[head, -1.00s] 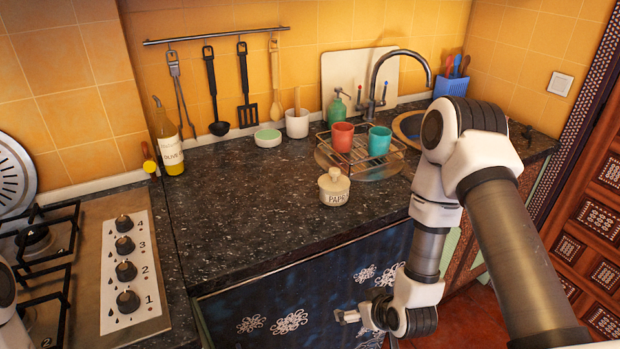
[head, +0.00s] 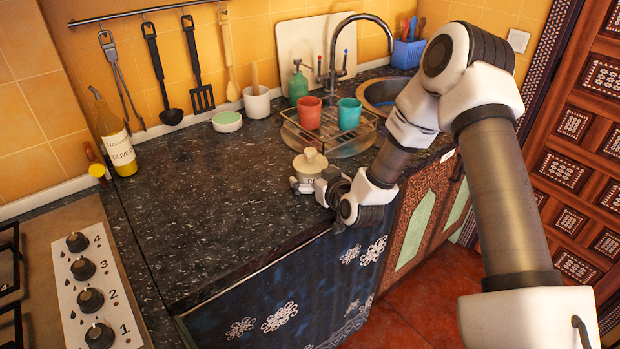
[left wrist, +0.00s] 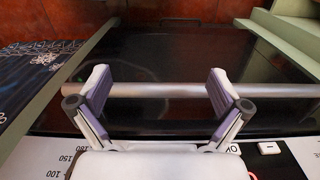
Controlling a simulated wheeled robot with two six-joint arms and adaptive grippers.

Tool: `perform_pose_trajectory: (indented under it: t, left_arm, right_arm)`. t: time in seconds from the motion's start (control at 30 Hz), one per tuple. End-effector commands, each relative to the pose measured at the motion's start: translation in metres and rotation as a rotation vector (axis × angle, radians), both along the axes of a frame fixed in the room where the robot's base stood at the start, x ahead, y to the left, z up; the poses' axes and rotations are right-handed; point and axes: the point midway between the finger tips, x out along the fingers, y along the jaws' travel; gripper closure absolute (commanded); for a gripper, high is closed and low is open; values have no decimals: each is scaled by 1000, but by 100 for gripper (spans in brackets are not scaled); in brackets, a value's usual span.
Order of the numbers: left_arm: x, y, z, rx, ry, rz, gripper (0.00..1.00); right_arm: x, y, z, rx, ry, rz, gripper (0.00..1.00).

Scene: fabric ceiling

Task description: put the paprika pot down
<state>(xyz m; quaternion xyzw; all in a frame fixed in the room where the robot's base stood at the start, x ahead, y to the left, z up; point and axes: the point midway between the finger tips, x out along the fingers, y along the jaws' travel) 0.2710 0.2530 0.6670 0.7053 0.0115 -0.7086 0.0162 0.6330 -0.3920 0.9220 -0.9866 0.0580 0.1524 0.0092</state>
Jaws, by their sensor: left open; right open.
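The cream paprika pot (head: 311,162) with its knobbed lid stands upright on the dark counter, near its front edge, in the head view. My right gripper (head: 308,186) is at the pot's front side, with its jaws open and the fingers low beside the pot. The gripper and wrist hide part of the pot and its label, and I cannot tell whether the fingers touch it. My left gripper (left wrist: 157,88) is open in the left wrist view, in front of the oven's bar handle (left wrist: 270,90), with nothing gripped.
A wire rack (head: 348,136) holds a red cup (head: 309,113) and a teal cup (head: 349,114) behind the pot. An olive oil bottle (head: 116,145) stands at the left by the hob. The counter's middle (head: 210,200) is clear.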

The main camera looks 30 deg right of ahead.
Motion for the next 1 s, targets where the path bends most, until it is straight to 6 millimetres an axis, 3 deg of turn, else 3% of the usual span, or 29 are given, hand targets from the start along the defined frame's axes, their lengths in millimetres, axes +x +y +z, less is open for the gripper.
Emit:
perform_pose_trajectory:
  t: [0.1,0.33,0.67,1.0]
  left_arm:
    - [0,0,1,0,0,0,0]
    - [0,0,1,0,0,0,0]
    - [0,0,1,0,0,0,0]
    - [0,0,-1,0,0,0,0]
  right_arm:
    - [0,0,2,-1,-3,-1,4]
    - [0,0,2,-1,-2,-1,85]
    - [0,0,3,0,-1,-1,86]
    - [0,0,33,-1,-4,-1,86]
